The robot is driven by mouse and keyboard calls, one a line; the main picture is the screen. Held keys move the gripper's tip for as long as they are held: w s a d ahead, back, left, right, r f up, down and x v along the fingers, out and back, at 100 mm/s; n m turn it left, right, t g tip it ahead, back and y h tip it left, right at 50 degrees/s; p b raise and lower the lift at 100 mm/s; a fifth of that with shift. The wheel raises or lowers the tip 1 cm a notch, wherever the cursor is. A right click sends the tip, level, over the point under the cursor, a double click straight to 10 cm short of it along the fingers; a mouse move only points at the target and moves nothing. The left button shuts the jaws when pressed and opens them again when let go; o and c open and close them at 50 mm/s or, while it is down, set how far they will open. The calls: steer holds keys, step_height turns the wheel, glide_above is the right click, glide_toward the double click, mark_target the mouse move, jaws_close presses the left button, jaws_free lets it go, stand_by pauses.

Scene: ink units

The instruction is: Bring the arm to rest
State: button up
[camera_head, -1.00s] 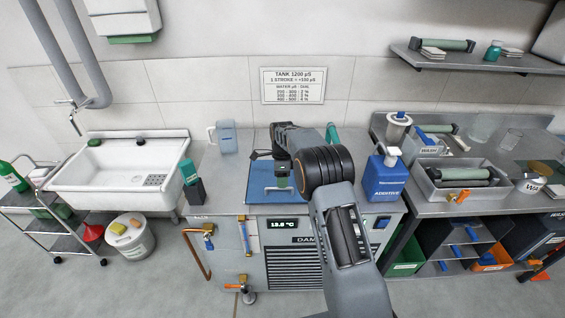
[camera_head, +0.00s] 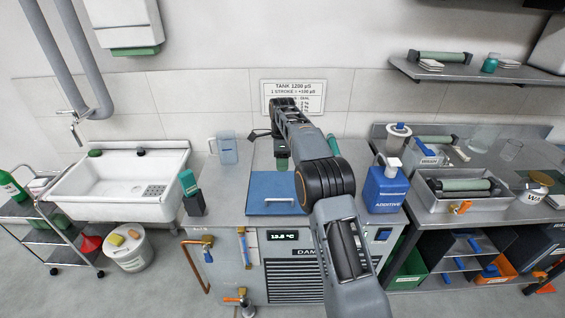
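My single arm reaches up from the bottom right over the tank unit (camera_head: 285,238) in the middle. Its wrist is raised in front of the wall sign. My gripper (camera_head: 281,158) points down above the back of the blue lid (camera_head: 262,188), apart from it. A small green part shows at its lower end; I cannot tell whether it is a held thing or part of the gripper. The fingers are too small and dark to read.
A blue additive jug (camera_head: 386,190) stands close right of my arm. A clear pitcher (camera_head: 228,150) and a dark green-topped block (camera_head: 193,196) stand left of the lid. A sink (camera_head: 75,200) is at left, a grey tray (camera_head: 430,203) at right, and a shelf (camera_head: 470,72) above.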

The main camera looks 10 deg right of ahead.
steer(key=s+f+n, duration=0.4)
steer(key=n, duration=0.7)
steer(key=s+d+r+n+t, duration=0.1)
steer(key=s+r+n+t, duration=0.2)
steer(key=s, duration=1.1)
steer(key=s+d+r+n+t, duration=0.1)
steer(key=s+r+n+t, duration=0.2)
steer(key=s, duration=1.1)
step_height(320, 180, up, 2)
steer(key=n, duration=0.3)
steer(key=shift+s+d+r, duration=0.15)
steer(key=shift+r, duration=0.1)
